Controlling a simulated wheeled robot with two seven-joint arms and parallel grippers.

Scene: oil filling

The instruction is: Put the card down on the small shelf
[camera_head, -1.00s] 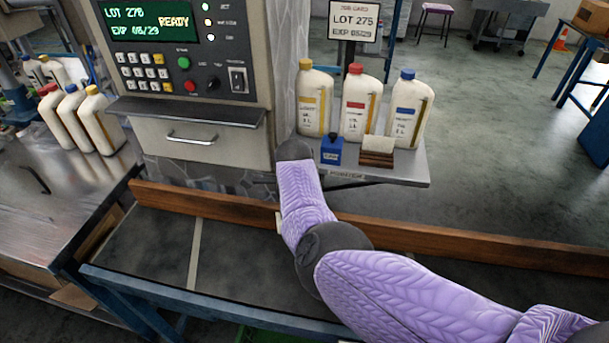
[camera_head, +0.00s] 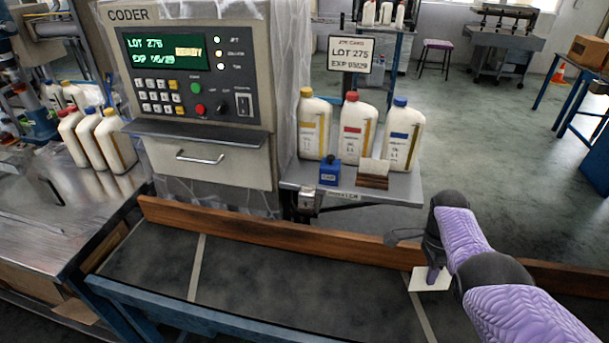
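My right gripper (camera_head: 433,268) points down at the right, over the dark conveyor belt. It appears shut on a small pale card (camera_head: 421,284), which hangs below its fingers above the belt. A small grey shelf (camera_head: 405,192) stands left of and beyond the gripper, apart from the card. On it are three white bottles with yellow (camera_head: 314,130), red (camera_head: 352,135) and blue (camera_head: 402,137) caps, a small blue block (camera_head: 330,172) and a brown holder (camera_head: 373,181) with a pale piece on it. My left gripper is out of view.
The coder panel (camera_head: 190,75) has a narrow dark ledge (camera_head: 195,133) above a drawer (camera_head: 205,160). A wooden rail (camera_head: 270,232) runs between belt and shelf. A LOT 275 sign (camera_head: 350,54) stands behind the bottles. More bottles (camera_head: 90,140) stand at left.

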